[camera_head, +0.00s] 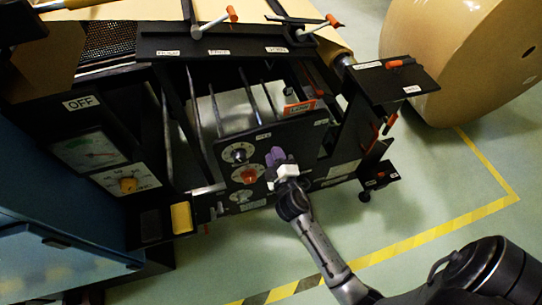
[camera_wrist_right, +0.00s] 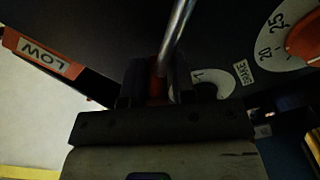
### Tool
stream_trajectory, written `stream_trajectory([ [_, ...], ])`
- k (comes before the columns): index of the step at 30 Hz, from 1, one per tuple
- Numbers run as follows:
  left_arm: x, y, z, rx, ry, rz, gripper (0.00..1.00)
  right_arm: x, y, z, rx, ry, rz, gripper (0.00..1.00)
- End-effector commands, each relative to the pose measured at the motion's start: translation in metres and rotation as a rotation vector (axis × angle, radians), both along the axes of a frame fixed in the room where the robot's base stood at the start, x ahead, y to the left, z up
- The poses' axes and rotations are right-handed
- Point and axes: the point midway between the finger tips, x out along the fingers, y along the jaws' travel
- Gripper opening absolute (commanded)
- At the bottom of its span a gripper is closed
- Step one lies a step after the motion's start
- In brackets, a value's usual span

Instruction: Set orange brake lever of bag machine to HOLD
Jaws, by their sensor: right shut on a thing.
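My right gripper (camera_head: 278,158) is at the front panel of the bag machine (camera_head: 300,135), just right of its dials. In the right wrist view, the gripper (camera_wrist_right: 158,84) is shut on the orange end of a lever (camera_wrist_right: 157,90). The lever's bare metal rod (camera_wrist_right: 178,35) runs up from between the fingers. A small label that seems to read BRAKE (camera_wrist_right: 243,72) is on the panel beside it. The gripper hides most of the orange grip, and I cannot read which position the lever is at. My left gripper is not in view.
Dials (camera_head: 240,153) and an orange-red knob (camera_head: 249,175) sit close left of my gripper. An orange LOW plate (camera_head: 300,107) is above it. Other orange-tipped levers (camera_head: 232,14) are on the top plate. A big kraft roll (camera_head: 470,60) stands at right; floor (camera_head: 440,200) in front is clear.

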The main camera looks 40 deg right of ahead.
Motion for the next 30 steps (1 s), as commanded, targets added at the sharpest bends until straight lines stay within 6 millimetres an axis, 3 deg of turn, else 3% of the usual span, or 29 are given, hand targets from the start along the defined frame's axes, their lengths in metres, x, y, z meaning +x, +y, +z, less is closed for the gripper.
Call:
stream_trajectory([
  [8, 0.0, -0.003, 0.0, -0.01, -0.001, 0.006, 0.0, 0.0, 0.0, -0.002, -0.004, 0.006, 0.0, 0.0],
  [9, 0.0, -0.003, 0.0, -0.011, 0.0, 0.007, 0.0, 0.0, 0.0, -0.003, -0.004, 0.006, 0.0, 0.27],
  [16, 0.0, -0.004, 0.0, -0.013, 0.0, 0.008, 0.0, 0.0, 0.0, -0.002, -0.001, 0.004, 0.001, 0.48],
  [24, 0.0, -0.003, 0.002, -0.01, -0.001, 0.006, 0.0, 0.0, 0.001, 0.001, 0.001, 0.002, 0.001, 0.48],
  [30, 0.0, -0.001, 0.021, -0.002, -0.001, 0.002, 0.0, 0.0, 0.0, 0.026, 0.001, 0.0, 0.001, 0.48],
])
